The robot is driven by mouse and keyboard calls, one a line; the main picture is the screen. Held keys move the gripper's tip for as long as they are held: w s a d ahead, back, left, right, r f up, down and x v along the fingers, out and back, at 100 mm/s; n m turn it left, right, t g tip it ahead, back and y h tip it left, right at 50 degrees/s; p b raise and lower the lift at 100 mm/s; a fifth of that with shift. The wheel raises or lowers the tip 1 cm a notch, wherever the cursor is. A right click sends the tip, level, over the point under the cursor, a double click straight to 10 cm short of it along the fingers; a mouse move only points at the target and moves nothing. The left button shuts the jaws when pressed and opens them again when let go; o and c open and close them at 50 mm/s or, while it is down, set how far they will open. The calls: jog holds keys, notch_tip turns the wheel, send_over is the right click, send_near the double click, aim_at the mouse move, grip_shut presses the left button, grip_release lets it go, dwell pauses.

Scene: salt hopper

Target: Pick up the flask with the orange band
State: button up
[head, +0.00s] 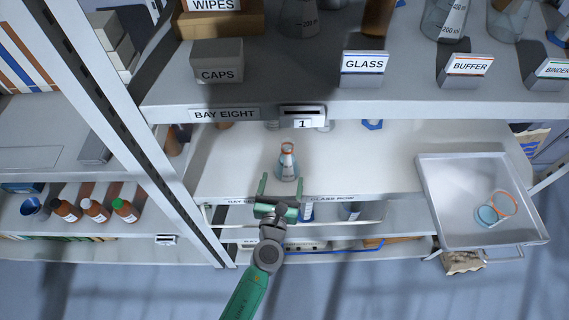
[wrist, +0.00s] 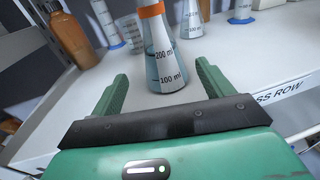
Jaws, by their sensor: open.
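The flask with the orange band (head: 287,168) is a clear cone-shaped flask with blue liquid, standing upright near the front of the white middle shelf. In the wrist view the flask (wrist: 166,68) shows its orange neck band, a white scale with 100 ml and 200 ml marks, and its base; its top is cut off. My green gripper (head: 281,183) is open and empty in front of the flask. In the wrist view the fingers of my gripper (wrist: 161,72) point at the flask, one on each side of its lower body, with visible gaps.
In the wrist view a brown bottle (wrist: 72,40) stands back left and another flask (wrist: 191,18) behind right. The shelf above overhangs, with a GLASS label (head: 363,64). A metal tray (head: 450,185) at right holds an orange-rimmed glass vessel (head: 492,214).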

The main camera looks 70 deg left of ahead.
aim_at(288, 143)
jog(key=x, duration=0.4)
jog(key=b+x, duration=0.1)
jog(key=x, duration=0.3)
jog(key=shift+w+d+r, duration=0.1)
jog(key=shift+w+r, duration=0.05)
jog(key=shift+r, duration=0.05)
jog(key=c, duration=1.2)
notch_tip(288, 143, up, 10)
jog(key=p, duration=0.8)
